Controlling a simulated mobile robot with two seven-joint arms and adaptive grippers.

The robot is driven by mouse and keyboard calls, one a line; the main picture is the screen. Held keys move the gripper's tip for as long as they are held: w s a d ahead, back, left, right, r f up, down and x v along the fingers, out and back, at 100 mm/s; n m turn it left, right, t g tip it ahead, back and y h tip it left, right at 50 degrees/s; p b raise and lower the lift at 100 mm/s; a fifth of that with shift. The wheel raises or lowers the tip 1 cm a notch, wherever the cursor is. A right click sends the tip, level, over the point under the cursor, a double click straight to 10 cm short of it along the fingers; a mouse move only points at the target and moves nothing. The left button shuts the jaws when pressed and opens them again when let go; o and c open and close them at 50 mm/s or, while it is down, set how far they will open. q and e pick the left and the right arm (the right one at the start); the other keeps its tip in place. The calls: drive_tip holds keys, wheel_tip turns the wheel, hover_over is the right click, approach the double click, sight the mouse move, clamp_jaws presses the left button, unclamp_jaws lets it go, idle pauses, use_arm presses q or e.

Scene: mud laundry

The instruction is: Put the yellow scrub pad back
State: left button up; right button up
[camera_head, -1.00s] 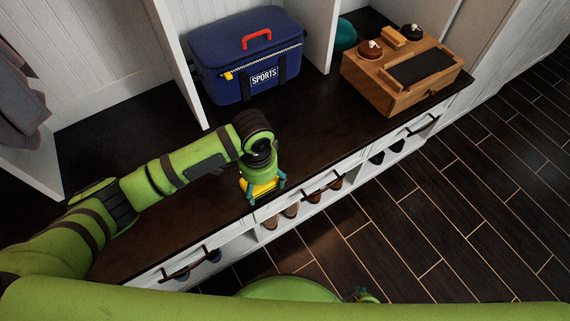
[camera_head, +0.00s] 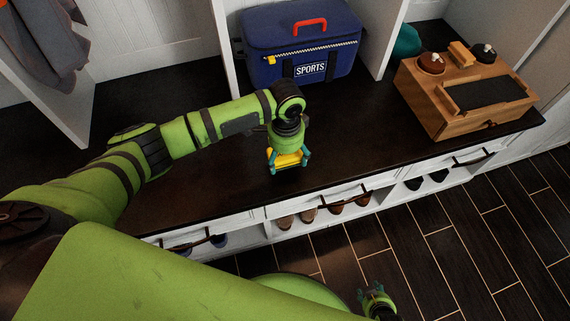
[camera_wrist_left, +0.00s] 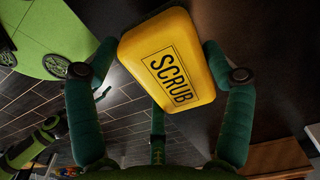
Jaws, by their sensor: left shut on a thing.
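The yellow scrub pad (camera_head: 288,159) is in my left gripper (camera_head: 288,165), above the dark bench top near its front edge. The gripper is shut on the pad. My right gripper (camera_head: 374,293) is low at the bottom of the head view, over the floor and away from the bench. It is too small to tell whether it is open or shut.
A blue sports bag (camera_head: 302,43) stands behind the left gripper. A wooden box (camera_head: 465,92) with a brown tin, a black tin and a small block on top stands at the bench's right end. Shoes (camera_head: 308,215) sit in cubbies below.

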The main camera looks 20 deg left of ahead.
sight(285, 164)
use_arm(q)
drive_tip(key=shift+w+a+f, duration=0.15)
drive_tip(key=shift+f, duration=0.1)
drive_tip(key=shift+f+b, duration=0.45)
drive_tip(key=shift+f, duration=1.4)
drive_tip(key=shift+f, duration=0.15)
drive_tip(key=o, duration=1)
